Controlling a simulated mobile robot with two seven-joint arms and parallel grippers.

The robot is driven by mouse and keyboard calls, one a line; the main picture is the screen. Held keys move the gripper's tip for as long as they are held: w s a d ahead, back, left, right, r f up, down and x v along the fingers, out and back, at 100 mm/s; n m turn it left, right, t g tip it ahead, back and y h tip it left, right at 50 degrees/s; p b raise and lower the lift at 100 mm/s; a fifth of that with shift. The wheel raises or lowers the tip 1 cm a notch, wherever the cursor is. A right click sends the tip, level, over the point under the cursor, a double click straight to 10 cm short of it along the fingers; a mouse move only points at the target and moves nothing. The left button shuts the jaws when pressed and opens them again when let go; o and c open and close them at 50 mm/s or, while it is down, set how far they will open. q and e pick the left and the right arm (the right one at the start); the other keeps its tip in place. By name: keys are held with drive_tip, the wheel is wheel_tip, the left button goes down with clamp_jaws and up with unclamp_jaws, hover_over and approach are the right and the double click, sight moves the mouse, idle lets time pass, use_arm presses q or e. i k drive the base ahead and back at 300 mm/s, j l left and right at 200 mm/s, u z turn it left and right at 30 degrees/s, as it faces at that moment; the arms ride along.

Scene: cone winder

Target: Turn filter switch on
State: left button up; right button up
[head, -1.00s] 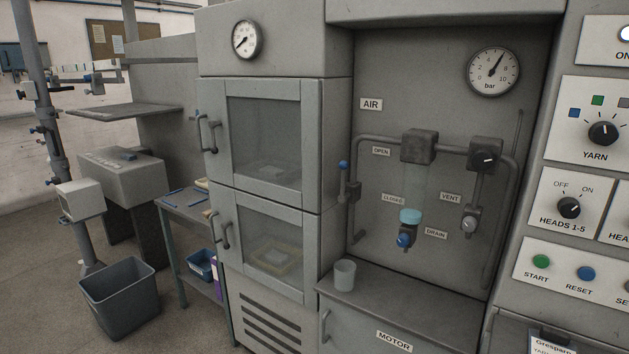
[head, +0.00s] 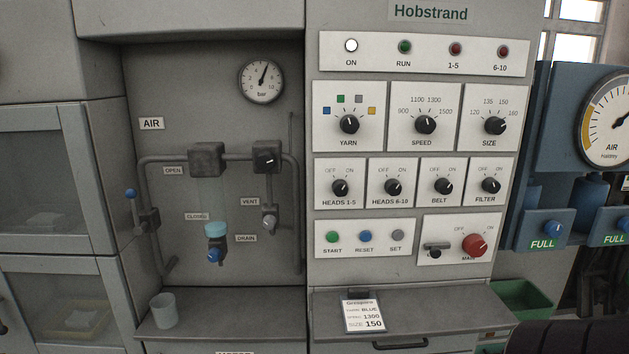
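The filter switch (head: 491,185) is a small black rotary knob on a white plate marked FILTER, with OFF at the upper left and ON at the upper right. It is the rightmost in the row of similar knobs on the grey control panel in the head view. Its pointer is too small to read with certainty. Nothing covers it or touches it. Neither my left nor my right gripper shows in the head view.
The belt switch (head: 442,186) sits just left of it, and the size knob (head: 495,126) above. The red main switch (head: 474,245) is below. A shelf (head: 440,300) with a card (head: 363,314) juts out underneath. Blue units marked FULL (head: 543,243) stand to the right.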

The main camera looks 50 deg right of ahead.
sight(490, 185)
drive_tip(key=z, duration=2.6)
